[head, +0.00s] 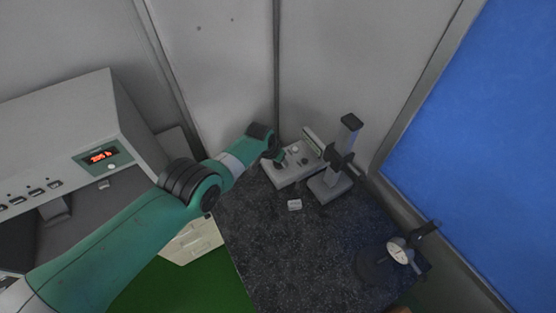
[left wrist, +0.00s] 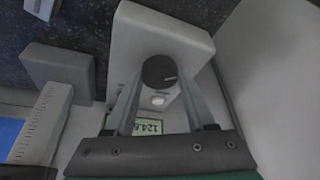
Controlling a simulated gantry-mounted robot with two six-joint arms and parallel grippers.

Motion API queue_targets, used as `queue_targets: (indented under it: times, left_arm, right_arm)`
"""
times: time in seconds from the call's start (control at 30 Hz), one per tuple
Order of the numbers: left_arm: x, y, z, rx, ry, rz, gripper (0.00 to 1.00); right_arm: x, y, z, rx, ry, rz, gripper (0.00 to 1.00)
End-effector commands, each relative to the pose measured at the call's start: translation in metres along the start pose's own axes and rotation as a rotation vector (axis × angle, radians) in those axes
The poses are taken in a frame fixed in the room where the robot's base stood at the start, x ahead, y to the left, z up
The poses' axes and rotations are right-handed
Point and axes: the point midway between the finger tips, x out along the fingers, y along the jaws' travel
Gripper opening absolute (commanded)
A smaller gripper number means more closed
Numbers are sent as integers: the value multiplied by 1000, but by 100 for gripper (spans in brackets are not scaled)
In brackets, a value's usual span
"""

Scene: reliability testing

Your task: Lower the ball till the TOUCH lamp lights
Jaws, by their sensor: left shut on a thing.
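My left gripper (head: 279,159) reaches a pale grey control box (head: 287,178) on the dark speckled plate. In the left wrist view the gripper (left wrist: 160,78) is shut on a round dark knob (left wrist: 159,71) on that box, one finger on each side. Below the knob is a small round whitish lamp or button (left wrist: 158,100); I cannot tell whether it is lit. A green display (left wrist: 148,127) reads about 124.6, partly cut off by the gripper. A stand with a dark column (head: 349,130) is beside the box. I cannot make out the ball.
A small pale block (head: 294,204) lies in front of the stand. A dial gauge (head: 398,251) on a dark stand is at the right front. A large cabinet (head: 60,125) with a red display stands at the left. The front middle of the dark plate (head: 290,255) is clear.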

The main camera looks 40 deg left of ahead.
Motion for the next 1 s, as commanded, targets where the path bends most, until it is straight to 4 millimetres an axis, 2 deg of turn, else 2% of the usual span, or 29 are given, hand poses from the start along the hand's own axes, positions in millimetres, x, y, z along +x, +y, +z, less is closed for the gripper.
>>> queue_targets:
  times: [0.27,0.6,1.0]
  left_arm:
    - [2,2,0,-152,0,-64,0]
    - [4,3,0,-355,3,-147,0]
    - [1,3,0,-447,2,-186,0]
  right_arm:
    - [-2,0,2,0,0,0,50]
    - [-17,0,16,0,0,0,50]
    - [-25,0,23,0,0,0,50]
